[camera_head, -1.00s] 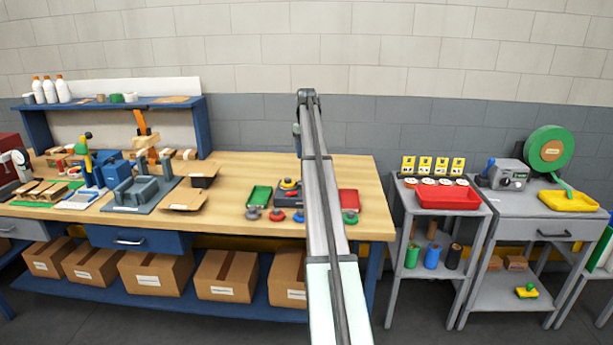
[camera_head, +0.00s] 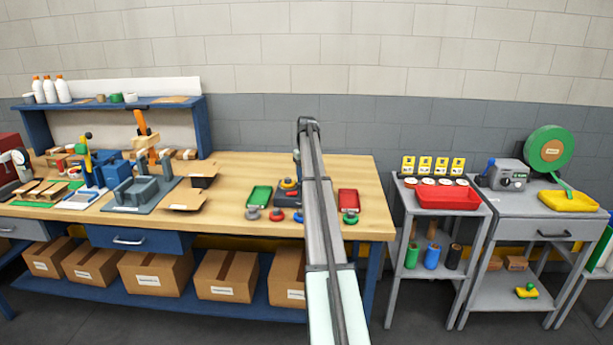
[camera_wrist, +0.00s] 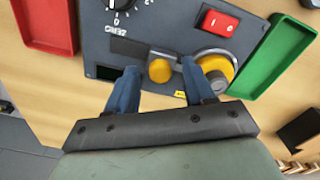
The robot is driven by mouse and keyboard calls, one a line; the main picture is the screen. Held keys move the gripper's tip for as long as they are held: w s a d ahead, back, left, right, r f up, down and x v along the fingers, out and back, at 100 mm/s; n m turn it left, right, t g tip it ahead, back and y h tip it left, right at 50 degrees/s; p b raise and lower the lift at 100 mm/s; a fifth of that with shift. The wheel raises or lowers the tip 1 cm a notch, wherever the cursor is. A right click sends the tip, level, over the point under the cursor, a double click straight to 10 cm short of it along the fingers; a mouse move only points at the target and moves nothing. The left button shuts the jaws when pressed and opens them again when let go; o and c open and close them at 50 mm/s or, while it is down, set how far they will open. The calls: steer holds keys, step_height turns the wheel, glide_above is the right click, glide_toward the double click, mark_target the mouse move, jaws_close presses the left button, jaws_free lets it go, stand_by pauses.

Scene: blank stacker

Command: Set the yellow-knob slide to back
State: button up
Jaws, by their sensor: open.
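In the wrist view, the yellow knob (camera_wrist: 160,70) of the slide stands on a dark grey panel (camera_wrist: 85,28). A dark slot runs past it. My gripper (camera_wrist: 158,68) is open, with one blue fingertip on each side of the yellow knob. Whether either finger touches it I cannot tell. The right fingertip is close to a larger yellow round knob with a grey cap (camera_wrist: 215,68). In the head view, my arm hides much of the panel and the gripper.
The panel also carries a black dial (camera_wrist: 122,10) and a red switch (camera_wrist: 218,22). A red tray (camera_wrist: 48,22) lies at its left and a green tray (camera_wrist: 280,55) at its right in the wrist view. Bare wooden bench (camera_head: 235,172) shows left of the panel in the head view.

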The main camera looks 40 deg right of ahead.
jaws_close()
stand_by(0.3)
stand_by(0.3)
